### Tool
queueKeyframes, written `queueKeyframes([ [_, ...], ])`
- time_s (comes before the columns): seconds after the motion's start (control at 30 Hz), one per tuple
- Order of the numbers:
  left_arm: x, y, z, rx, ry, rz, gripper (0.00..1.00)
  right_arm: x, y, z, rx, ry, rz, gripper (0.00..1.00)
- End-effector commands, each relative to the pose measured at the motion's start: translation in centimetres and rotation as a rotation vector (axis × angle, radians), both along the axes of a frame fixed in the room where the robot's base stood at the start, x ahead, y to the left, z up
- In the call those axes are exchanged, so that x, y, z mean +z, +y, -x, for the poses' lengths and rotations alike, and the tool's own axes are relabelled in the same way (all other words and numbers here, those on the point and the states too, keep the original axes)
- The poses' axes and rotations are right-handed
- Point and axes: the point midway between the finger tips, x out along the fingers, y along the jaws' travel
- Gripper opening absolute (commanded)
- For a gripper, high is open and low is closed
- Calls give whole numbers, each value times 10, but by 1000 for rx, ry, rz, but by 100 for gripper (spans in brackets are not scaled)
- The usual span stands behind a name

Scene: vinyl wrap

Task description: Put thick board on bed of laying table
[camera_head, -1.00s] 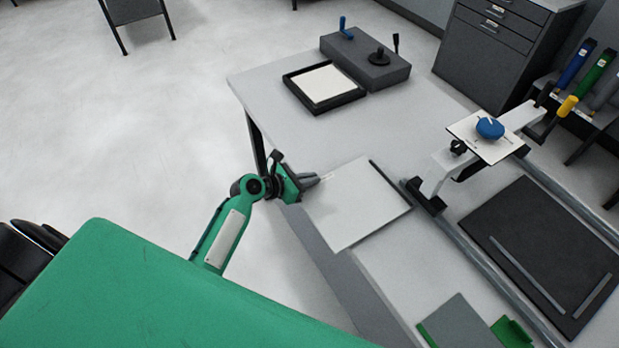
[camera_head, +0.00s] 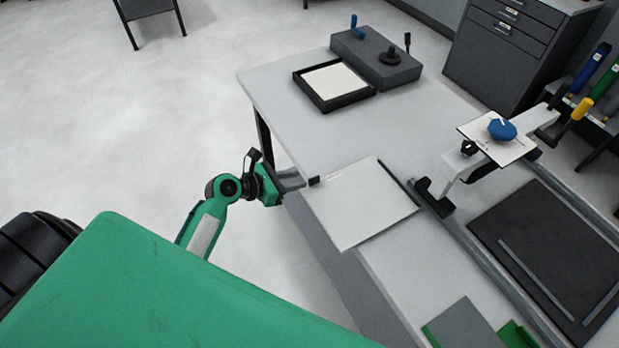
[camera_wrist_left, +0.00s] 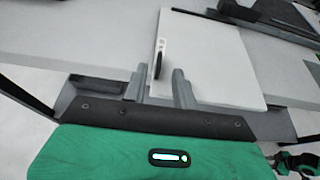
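A large pale board (camera_head: 362,207) lies flat on the grey table at its near-left edge; it also shows in the left wrist view (camera_wrist_left: 215,60). A small dark piece with a pale strip sits at the board's left edge. My left gripper (camera_head: 304,181) is just left of that edge. My right gripper is in neither view.
A black tray (camera_head: 333,84) and a grey box (camera_head: 376,60) stand at the back. A grey sheet (camera_head: 465,328) lies at the front.

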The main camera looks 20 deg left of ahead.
Motion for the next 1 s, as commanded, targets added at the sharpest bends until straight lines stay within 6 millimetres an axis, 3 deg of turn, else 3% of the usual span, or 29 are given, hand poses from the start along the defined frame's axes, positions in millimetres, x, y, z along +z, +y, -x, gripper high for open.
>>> queueKeyframes([
  [0.23,13,19,27,0,0,-1,28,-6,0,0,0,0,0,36],
  [0.57,16,23,31,-1,0,-1,28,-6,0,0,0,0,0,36],
  [0.67,3,24,30,-1,1,-34,28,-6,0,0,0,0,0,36],
  [0.77,-39,29,31,-12,5,-147,28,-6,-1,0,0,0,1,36],
  [0.87,-110,36,39,-62,13,-353,28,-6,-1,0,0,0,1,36],
  [1.0,-221,39,74,-240,25,-703,28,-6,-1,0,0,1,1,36],
])
